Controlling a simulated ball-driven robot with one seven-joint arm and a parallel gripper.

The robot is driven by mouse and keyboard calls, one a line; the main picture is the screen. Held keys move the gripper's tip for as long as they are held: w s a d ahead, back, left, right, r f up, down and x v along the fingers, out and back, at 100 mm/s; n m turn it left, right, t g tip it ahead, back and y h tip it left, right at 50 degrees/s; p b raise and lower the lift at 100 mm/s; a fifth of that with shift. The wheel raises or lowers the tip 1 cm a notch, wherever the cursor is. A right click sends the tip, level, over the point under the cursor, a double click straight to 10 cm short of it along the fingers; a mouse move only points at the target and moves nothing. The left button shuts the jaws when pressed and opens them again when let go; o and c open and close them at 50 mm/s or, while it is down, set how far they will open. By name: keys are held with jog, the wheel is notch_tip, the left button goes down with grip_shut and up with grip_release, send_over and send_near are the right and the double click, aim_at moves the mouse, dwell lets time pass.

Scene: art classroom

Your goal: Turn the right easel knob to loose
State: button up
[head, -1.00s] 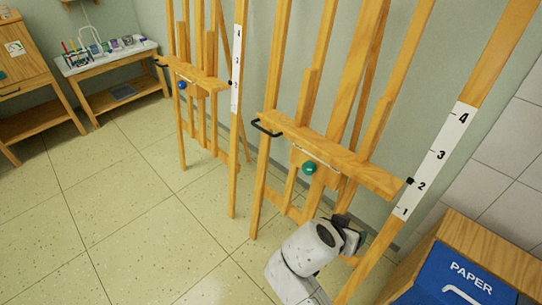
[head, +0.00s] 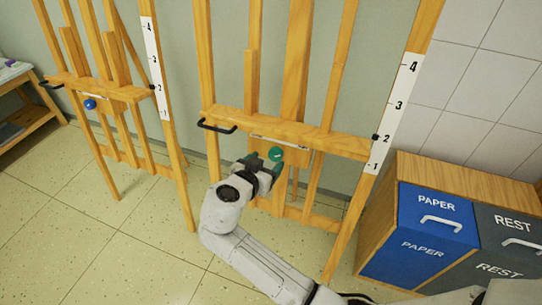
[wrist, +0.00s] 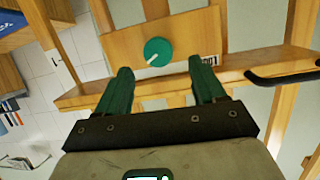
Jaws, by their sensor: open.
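The right easel's round green knob (head: 276,154) sits on a small wooden block just below the easel's crossbar (head: 300,134). In the wrist view the knob (wrist: 157,51) is ahead, between and beyond my two green fingers, with a white pointer line towards its lower left. My gripper (head: 265,166) is open and empty, just in front of and slightly left of the knob in the head view. In the wrist view its fingers (wrist: 161,68) are spread wider than the knob. Contact is not visible. A pale label strip near the knob is partly hidden by a finger and unreadable.
A black handle (head: 217,126) sticks out from the crossbar's left end. A second easel with a blue knob (head: 90,104) stands at left. Blue PAPER (head: 420,225) and grey REST (head: 505,235) bins stand at right. Floor at lower left is clear.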

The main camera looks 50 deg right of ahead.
aim_at(274, 156)
jog(key=x, duration=0.5)
jog(key=shift+d+f, duration=0.15)
jog(key=shift+d, duration=0.15)
jog(key=shift+c, duration=0.2)
jog(key=c, duration=1)
